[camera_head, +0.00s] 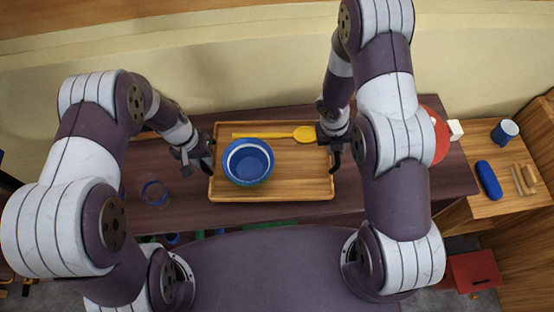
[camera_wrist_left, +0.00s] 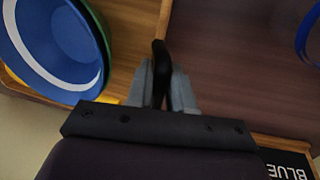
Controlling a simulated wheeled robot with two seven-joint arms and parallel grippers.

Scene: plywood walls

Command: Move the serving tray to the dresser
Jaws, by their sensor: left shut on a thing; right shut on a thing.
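The wooden serving tray (camera_head: 300,181) is level over the dark wood surface (camera_head: 450,180); I cannot tell whether it touches it. It carries a blue bowl (camera_head: 248,163) with a white band and a yellow spoon (camera_head: 285,134). My left gripper (camera_head: 208,160) is shut on the tray's left rim. In the left wrist view, the gripper (camera_wrist_left: 162,75) is at the tray edge (camera_wrist_left: 150,20), beside the bowl (camera_wrist_left: 52,45). My right gripper (camera_head: 334,155) is shut on the tray's right rim, partly hidden by my arm.
A light-wood unit (camera_head: 490,209) on the right holds a blue mug (camera_head: 505,131), a blue oblong item (camera_head: 488,180) and small wooden pieces. A red round object (camera_head: 437,135) is behind my right arm. A clear blue-rimmed item (camera_head: 153,191) stands left of the tray. A red box (camera_head: 474,272) is lower right.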

